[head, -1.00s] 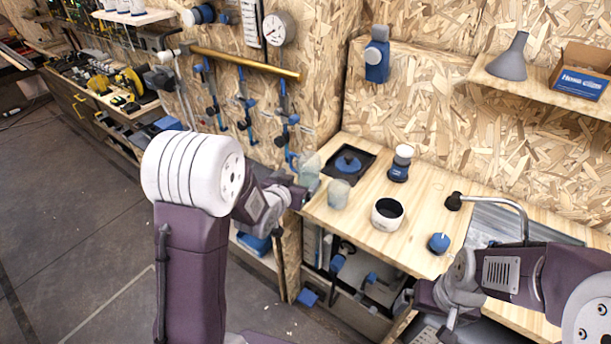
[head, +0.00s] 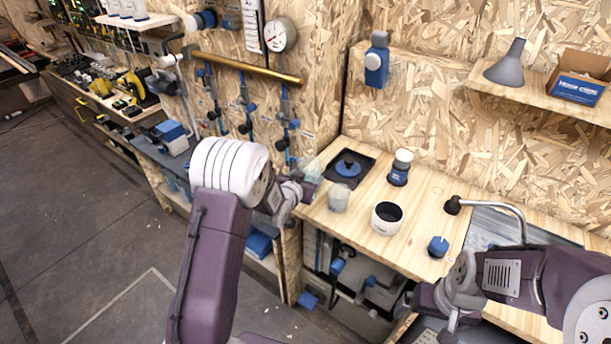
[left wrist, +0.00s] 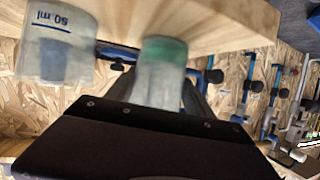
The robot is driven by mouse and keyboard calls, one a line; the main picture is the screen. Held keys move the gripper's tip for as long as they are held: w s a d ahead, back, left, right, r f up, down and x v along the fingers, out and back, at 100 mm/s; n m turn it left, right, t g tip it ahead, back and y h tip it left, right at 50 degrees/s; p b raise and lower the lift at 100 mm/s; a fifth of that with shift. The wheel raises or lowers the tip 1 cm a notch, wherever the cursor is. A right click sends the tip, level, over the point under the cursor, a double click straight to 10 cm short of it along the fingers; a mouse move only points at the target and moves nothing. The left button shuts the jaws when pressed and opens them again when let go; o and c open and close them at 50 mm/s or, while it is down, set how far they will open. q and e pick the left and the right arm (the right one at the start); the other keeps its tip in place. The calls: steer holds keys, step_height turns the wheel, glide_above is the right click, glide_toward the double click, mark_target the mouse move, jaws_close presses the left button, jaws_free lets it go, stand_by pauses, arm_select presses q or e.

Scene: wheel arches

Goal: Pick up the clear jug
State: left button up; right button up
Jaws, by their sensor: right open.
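Two translucent vessels stand at the left end of the wooden worktop. One, clear with a greenish tint (head: 313,171), is at the left edge; the other is a whitish cup (head: 338,196). I cannot tell for sure which is the clear jug. My left gripper (head: 308,188) is at the greenish one, partly covering it. In the left wrist view the greenish vessel (left wrist: 160,72) shows between the dark fingers, and the cup marked "50 ml" (left wrist: 55,45) is beside it. Whether the fingers touch the vessel is unclear. My right gripper (head: 450,318) is open, low at the worktop's front.
On the wooden worktop (head: 425,210) are a white pot with dark inside (head: 387,217), a blue knob-like item (head: 438,246), a blue-and-white bottle (head: 400,168) and a dark square tray (head: 350,165). A sink with a bent tap (head: 490,205) is at right.

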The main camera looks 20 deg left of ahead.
mark_target(314, 163)
arm_select(q)
steer(key=c, duration=0.6)
steer(key=shift+r, duration=0.1)
steer(key=shift+r, duration=0.8)
steer(key=r, duration=0.2)
steer(key=shift+d+r, duration=0.3)
steer(key=s+d+r, duration=0.2)
steer(key=d+r, duration=0.4)
steer(key=d, duration=0.4)
steer(key=shift+d+r+p, duration=0.3)
steer(key=shift+d+p, duration=0.05)
steer(key=shift+d, duration=0.05)
stand_by(0.4)
